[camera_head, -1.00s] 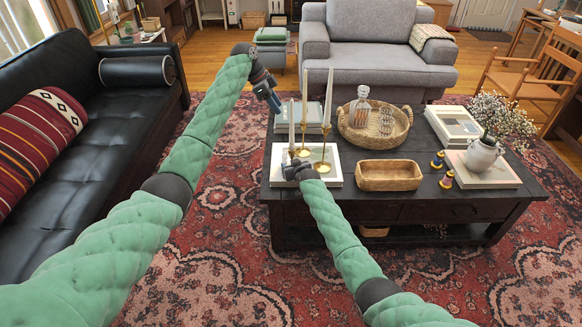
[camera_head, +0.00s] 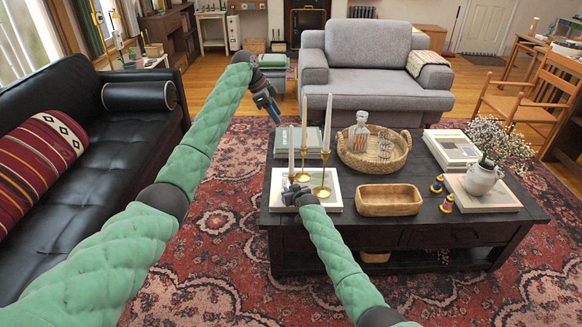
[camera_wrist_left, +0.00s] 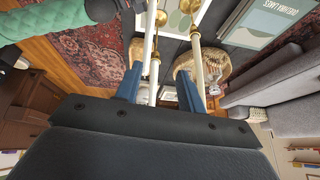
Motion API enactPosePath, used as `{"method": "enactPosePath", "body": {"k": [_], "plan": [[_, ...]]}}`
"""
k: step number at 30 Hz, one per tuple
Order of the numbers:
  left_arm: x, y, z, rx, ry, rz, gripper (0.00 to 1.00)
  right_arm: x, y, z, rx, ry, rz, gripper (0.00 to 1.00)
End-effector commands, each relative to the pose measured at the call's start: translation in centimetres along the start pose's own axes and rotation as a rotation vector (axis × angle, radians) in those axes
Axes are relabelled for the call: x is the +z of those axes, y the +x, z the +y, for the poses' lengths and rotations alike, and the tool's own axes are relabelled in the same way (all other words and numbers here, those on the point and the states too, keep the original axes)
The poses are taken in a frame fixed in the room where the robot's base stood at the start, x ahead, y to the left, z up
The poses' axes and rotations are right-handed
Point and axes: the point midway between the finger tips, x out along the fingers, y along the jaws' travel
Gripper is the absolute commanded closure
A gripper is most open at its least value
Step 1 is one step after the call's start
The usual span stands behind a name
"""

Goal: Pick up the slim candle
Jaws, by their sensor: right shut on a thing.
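The slim candle (camera_head: 291,148) is white and upright, the leftmost of three tall candles on the coffee table. My right gripper (camera_head: 293,190) is shut at its lower end, hiding the foot. Two other white candles (camera_head: 304,128) (camera_head: 327,122) stand just behind and to the right in brass holders (camera_head: 322,182). My left gripper (camera_head: 270,109) is raised beyond the left rear of the table, empty.
The dark coffee table (camera_head: 450,220) also bears books (camera_head: 334,190), a wooden bowl (camera_head: 390,200), a round wicker tray (camera_head: 368,162) with a decanter, and a white vase (camera_head: 483,178). A black sofa (camera_head: 80,200) is at left and a grey armchair (camera_head: 370,60) behind.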

Motion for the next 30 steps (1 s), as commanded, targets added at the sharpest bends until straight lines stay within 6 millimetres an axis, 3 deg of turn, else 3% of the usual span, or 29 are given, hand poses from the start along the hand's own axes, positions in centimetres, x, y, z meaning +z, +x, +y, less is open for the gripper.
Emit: {"method": "enactPosePath", "body": {"k": [3, 8, 11, 18, 30], "plan": [[-2.5, -2.7, -0.9, -0.030, 0.050, -0.068, 0.61, 0.3, 0.0, 0.0, 0.000, 0.000, -0.004, 1.00], [-5.0, -4.2, -1.0, -0.038, 0.099, -0.184, 0.61, 0.3, 0.0, 0.0, 0.000, 0.000, -0.004, 1.00], [-5.6, -3.9, -0.7, -0.030, 0.086, -0.248, 0.61, 0.3, 0.0, 0.0, 0.000, 0.000, -0.004, 1.00], [-5.0, -0.8, 0.9, 0.009, -0.040, -0.352, 0.61, 0.3, 0.0, 0.0, 0.000, 0.000, -0.004, 1.00], [-4.9, -0.5, 1.4, 0.005, -0.214, -0.360, 0.61, 0.3, 0.0, 0.0, 0.000, 0.000, -0.004, 1.00]]}}
